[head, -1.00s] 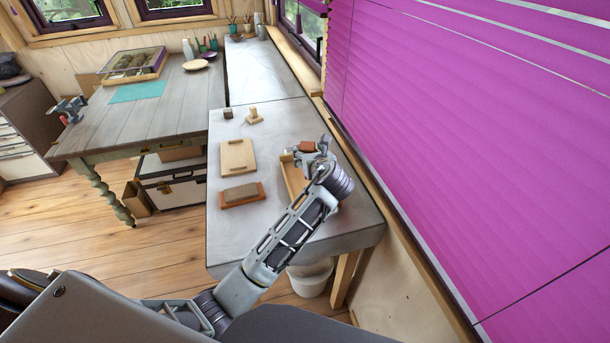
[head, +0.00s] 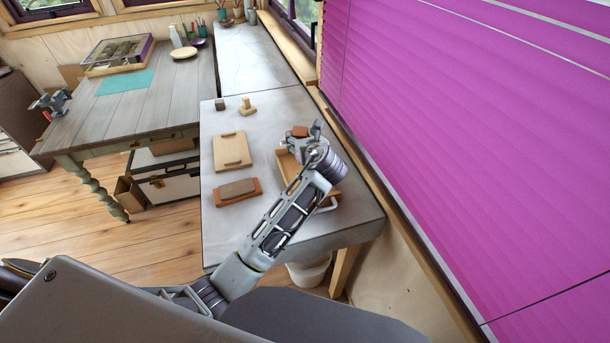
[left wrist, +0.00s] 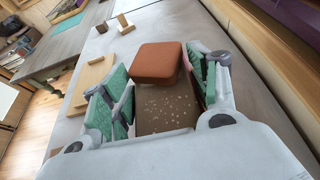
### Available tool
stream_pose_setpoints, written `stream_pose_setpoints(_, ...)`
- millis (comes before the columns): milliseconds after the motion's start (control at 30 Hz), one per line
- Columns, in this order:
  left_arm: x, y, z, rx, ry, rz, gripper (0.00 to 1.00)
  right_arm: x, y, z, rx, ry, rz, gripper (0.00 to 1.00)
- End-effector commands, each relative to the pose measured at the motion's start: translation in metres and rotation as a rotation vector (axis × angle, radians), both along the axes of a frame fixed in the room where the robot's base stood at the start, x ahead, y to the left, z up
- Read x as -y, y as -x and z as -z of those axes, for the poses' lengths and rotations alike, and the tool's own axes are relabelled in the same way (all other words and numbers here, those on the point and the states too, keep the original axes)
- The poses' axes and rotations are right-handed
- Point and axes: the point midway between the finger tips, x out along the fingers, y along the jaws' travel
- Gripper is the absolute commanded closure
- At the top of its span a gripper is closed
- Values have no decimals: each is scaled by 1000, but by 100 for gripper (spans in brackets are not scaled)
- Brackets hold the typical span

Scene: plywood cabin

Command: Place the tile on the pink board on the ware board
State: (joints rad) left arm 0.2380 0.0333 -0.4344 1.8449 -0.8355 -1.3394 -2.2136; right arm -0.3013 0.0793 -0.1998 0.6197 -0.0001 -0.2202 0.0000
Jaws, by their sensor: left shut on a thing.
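A terracotta tile (head: 300,131) with rounded corners is held by my left gripper (head: 304,140) above the right part of the grey bench. In the left wrist view the tile (left wrist: 157,62) shows at the ends of the green-padded fingers. A brown speckled surface (left wrist: 165,112) shows nearer the camera between the fingers; I cannot tell what it belongs to. A pale wooden board (head: 231,148), which looks like the ware board, lies flat and bare to the left of the gripper. I cannot make out the pink board clearly. My right gripper is out of view.
A wooden tray (head: 285,165) lies partly hidden under my left arm. A brown block (head: 238,188) sits on an orange-red board (head: 222,199). A small dark block (head: 220,104) and a wooden stamp-like piece (head: 247,106) stand farther back. Purple blinds (head: 450,130) flank the bench.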

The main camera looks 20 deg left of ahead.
Motion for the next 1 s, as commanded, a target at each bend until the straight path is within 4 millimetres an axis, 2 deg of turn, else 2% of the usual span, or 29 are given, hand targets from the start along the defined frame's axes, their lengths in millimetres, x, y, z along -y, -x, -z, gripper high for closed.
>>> stream_pose_setpoints(167, 0, 0, 6, 0, -2, -1, 71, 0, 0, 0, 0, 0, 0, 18)
stream_pose_setpoints(600, 0, 0, 57, 0, 0, 1, 71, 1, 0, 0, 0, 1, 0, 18)
stream_pose_setpoints(1000, 0, 0, 62, 2, 0, 1, 71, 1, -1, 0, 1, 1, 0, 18)
